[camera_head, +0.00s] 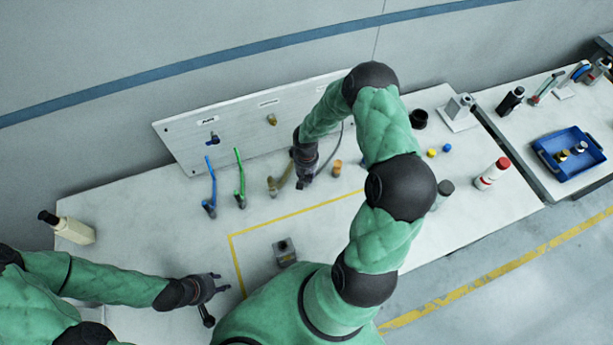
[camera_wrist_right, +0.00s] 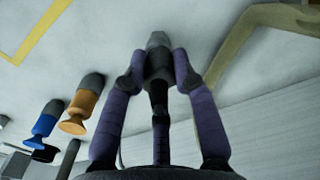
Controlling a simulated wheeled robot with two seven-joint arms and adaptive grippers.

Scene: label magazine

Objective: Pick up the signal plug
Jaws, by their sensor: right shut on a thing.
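My right gripper (camera_head: 305,182) is low over the white table in front of the labelled panel. In the head view the gripper hides the plug. Whether the plug touches the table is unclear. My left gripper (camera_head: 214,298) is empty near the table's front edge, with its fingers apart.
Blue (camera_head: 211,185) and green (camera_head: 239,175) hoses and a tan hose (camera_head: 278,184) stand left of the right gripper. An orange fitting (camera_head: 337,168) is close on its right. The panel (camera_head: 240,125) rises behind. A grey block (camera_head: 285,252) sits inside the yellow outline.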

